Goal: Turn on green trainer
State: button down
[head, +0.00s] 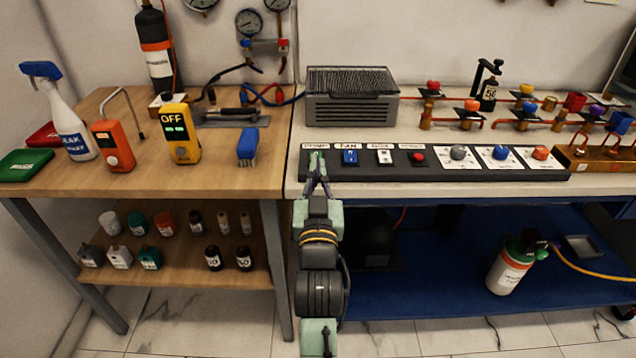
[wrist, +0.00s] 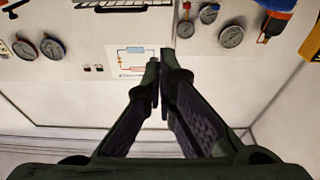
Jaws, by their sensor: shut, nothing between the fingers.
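The dark control panel (head: 440,172) lies along the front of the right-hand bench. At its left end is a green switch (head: 316,158) under a white label too small to read surely. My gripper (head: 318,178) reaches up from below and is at the panel's left end, just in front of the green switch, partly covering its lower part. I cannot tell whether it touches. In the wrist view, my gripper's fingers (wrist: 158,75) are together with nothing between them, and the switch does not show there.
Right of the green switch are a blue switch (head: 350,157), a white switch (head: 385,157), a red button (head: 418,157) and several knobs. A grey vented box (head: 350,108) stands behind. A yellow meter (head: 180,133) reading OFF stands on the wooden bench (head: 225,175).

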jog(key=x, duration=0.8)
jog(key=shift+w+r, duration=0.2)
jog(key=shift+r, duration=0.1)
notch_tip(320, 180, down, 3)
jog(key=shift+s+f, duration=0.15)
jog(key=shift+f, duration=0.55)
